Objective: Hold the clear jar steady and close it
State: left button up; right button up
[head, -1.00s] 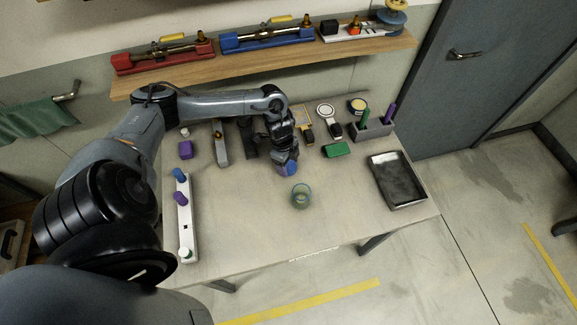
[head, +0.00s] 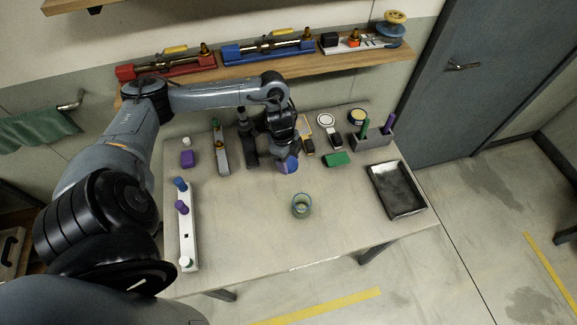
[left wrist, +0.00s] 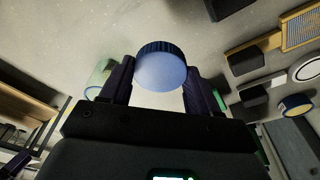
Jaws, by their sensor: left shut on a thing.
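The clear jar (head: 301,205) stands upright and open on the table, slightly right of the table's middle. Part of it also shows in the left wrist view (left wrist: 98,80), behind the left finger. My left gripper (head: 285,160) is shut on a blue lid (head: 287,165). The lid is round with a ridged edge, and in the left wrist view (left wrist: 161,68) it sits between the two fingertips. The lid is behind the jar and apart from it. My right gripper is not in view.
A white rack (head: 188,235) with several coloured caps stands at the left edge. A black tray (head: 397,190) lies at the right. A green block (head: 337,159), a grey holder (head: 372,140) and gauges stand behind. The table's front is clear.

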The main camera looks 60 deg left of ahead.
pick_arm(q)
jog(key=shift+r, duration=1)
